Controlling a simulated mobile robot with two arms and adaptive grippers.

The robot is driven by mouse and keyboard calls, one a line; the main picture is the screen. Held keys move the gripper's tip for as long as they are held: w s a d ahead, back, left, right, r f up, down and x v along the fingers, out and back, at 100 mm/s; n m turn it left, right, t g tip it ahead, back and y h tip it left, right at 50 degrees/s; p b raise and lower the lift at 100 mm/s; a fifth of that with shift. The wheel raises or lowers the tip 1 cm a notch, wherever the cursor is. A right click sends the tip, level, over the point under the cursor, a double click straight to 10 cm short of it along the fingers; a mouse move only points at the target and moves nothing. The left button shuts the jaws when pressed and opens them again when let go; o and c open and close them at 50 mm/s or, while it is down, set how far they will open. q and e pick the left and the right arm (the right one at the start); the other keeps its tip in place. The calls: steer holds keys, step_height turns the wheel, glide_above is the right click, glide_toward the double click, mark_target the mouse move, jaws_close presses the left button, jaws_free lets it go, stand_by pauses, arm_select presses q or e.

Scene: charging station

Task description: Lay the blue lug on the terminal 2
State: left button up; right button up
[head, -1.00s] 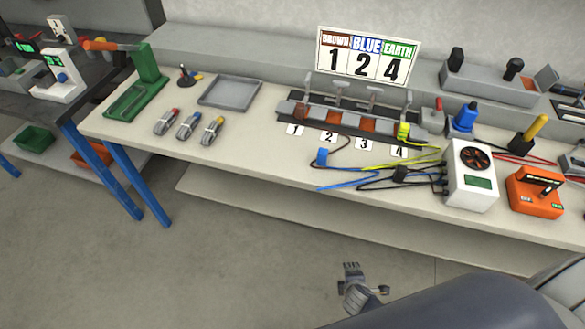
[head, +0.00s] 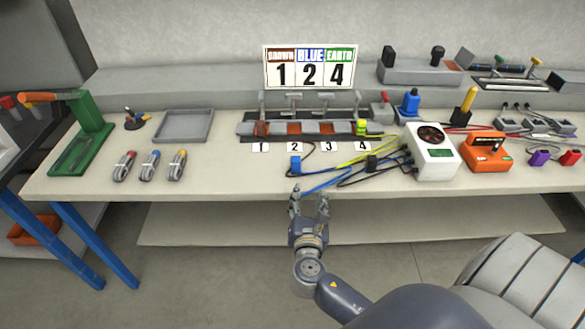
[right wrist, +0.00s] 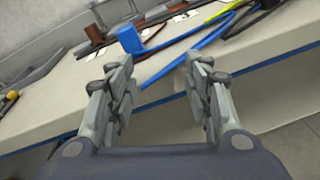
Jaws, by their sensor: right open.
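The blue lug (head: 295,164) lies on the bench just in front of the number 2 card, at the end of a blue cable (head: 320,184). It also shows in the right wrist view (right wrist: 130,40), beyond my fingers and to the left. Terminal 2 (head: 295,128) is a copper-brown pad on the terminal block, behind the card (head: 296,147). My right gripper (head: 309,192) is open and empty at the bench's front edge, nearer than the lug and apart from it. In the wrist view its two fingers (right wrist: 158,95) stand wide apart. My left gripper is not in view.
A sign (head: 312,68) reads brown 1, blue 2, earth 4. A yellow-green lug (head: 361,127) sits at terminal 4. A black lug (head: 371,162) and cables lie right of the blue lug, by a white fan box (head: 432,150).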

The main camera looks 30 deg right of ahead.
mark_target(296, 162)
steer(key=w+r+n, duration=0.1)
steer(key=w, duration=0.1)
steer(key=w+d+r+n+t, duration=0.1)
steer(key=w, duration=0.1)
steer(key=w+r+n, duration=0.1)
steer(key=w+n, duration=0.1)
steer(key=shift+w+d+t, duration=0.15)
steer(key=shift+w+t, duration=0.15)
steer(key=shift+t, duration=0.1)
steer(key=x, duration=0.3)
steer(key=p+x, duration=0.1)
steer(key=shift+w+r, duration=0.35)
steer(key=shift+w, duration=0.1)
steer(key=shift+w+d, duration=0.15)
steer(key=shift+w, duration=0.3)
steer(key=c, duration=1)
